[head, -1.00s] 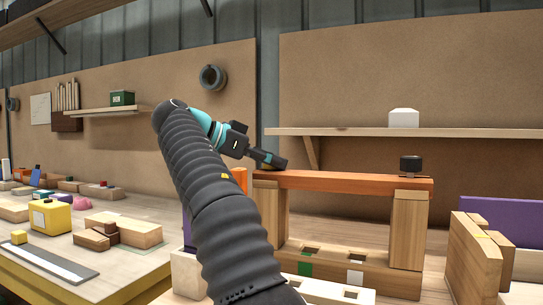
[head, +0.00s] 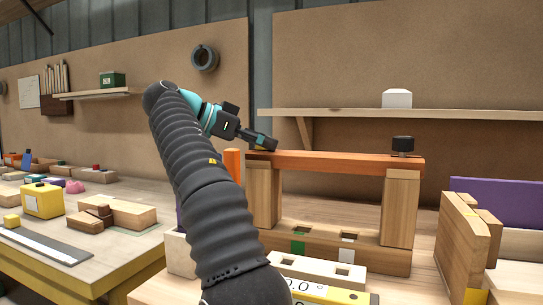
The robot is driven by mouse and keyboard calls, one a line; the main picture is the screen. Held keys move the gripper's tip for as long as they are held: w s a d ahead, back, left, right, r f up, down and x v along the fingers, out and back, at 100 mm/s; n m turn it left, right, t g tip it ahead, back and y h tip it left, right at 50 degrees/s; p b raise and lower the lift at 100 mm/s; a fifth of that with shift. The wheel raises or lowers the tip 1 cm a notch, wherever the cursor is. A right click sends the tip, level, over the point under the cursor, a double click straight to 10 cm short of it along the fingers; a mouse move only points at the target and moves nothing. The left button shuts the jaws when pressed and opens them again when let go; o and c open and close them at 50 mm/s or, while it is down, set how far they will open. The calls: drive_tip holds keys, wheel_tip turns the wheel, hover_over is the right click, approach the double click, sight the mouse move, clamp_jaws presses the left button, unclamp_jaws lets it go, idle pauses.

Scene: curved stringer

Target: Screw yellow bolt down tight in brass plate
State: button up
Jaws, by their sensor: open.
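My gripper (head: 262,143) is open, at the left end of an orange beam (head: 335,161) that spans two wooden posts. Its fingertips are just above or at the beam's top; I cannot tell whether they touch anything. A small yellowish patch (head: 259,151) shows under the fingertips; I cannot tell whether it is the brass plate or the yellow bolt. No bolt can be made out clearly, as the gripper covers that spot. A black knob (head: 402,145) stands on the beam's right end.
A wooden block with square holes (head: 335,248) lies between the posts. A pale holed block (head: 318,271) and a yellow-edged gauge (head: 330,294) are in front. Wooden boards (head: 462,245) stand at right. A side table (head: 110,268) holds a yellow box (head: 42,201) and several blocks.

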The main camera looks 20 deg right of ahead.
drive_tip(key=shift+a+n+t, duration=0.15)
drive_tip(key=shift+n+t, duration=0.25)
drive_tip(key=shift+t, duration=0.1)
